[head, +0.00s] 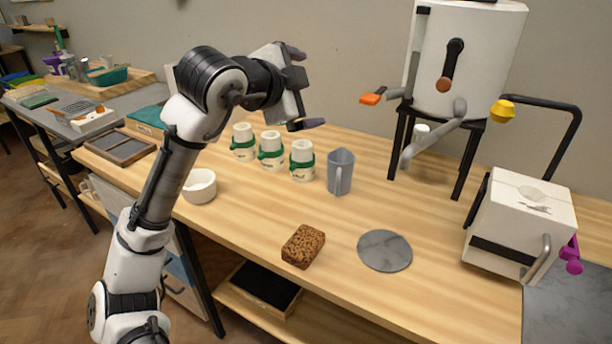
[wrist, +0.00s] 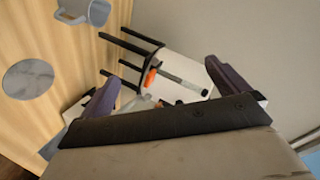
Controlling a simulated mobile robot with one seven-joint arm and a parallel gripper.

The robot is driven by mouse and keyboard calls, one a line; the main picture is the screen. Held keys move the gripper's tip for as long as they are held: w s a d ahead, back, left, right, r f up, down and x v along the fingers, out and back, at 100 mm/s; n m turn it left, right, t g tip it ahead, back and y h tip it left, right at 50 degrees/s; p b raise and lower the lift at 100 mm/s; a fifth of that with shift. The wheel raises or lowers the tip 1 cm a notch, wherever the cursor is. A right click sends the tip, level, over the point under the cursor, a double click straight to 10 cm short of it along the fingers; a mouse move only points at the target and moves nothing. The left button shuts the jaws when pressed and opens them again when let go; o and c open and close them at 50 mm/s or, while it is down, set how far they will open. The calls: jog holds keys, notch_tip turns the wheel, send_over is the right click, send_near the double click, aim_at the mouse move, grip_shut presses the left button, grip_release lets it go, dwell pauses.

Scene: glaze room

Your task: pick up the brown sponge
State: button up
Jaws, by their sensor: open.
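The brown sponge (head: 303,246) is a speckled brown block lying on the wooden table near its front edge in the head view. It is left of the round grey disc. My gripper (head: 308,88) is raised above the back of the table, well up and away from the sponge. It is open and empty. In the wrist view my gripper's two dark fingers (wrist: 165,85) stand apart with nothing between them. The sponge does not show in the wrist view.
A grey disc (head: 385,251) lies right of the sponge. A grey jug (head: 340,171), several white jars with green bands (head: 271,151) and a white bowl (head: 199,186) stand behind. A white tank on legs (head: 468,62) and a white box (head: 522,222) are at right.

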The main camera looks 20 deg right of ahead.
jog(key=s+d+f+m+g+y, duration=0.1)
jog(key=s+f+m+g+y, duration=0.15)
jog(key=f, duration=0.35)
jog(key=s+d+f+m+g+y, duration=0.1)
jog(key=f+g+y, duration=0.2)
jog(key=f+y, duration=0.15)
jog(key=m+g+y+p, duration=0.1)
jog(key=m+g+y, duration=0.1)
jog(key=g+y, duration=0.15)
send_over(304, 241)
notch_tip(304, 241, down, 6)
jog(key=f, duration=0.1)
jog(key=shift+t+y, duration=0.4)
jog(key=shift+y, duration=0.05)
jog(key=f, duration=0.6)
jog(key=shift+w+d+f, duration=0.1)
jog(key=shift+w+f, duration=0.2)
jog(key=shift+s+f+p, duration=0.15)
jog(key=shift+f, duration=1.4)
jog(key=shift+s+f+p, duration=0.1)
jog(key=shift+f+p, duration=0.05)
jog(key=shift+f, duration=1.35)
jog(key=shift+c, duration=0.4)
jog(key=c, duration=0.8)
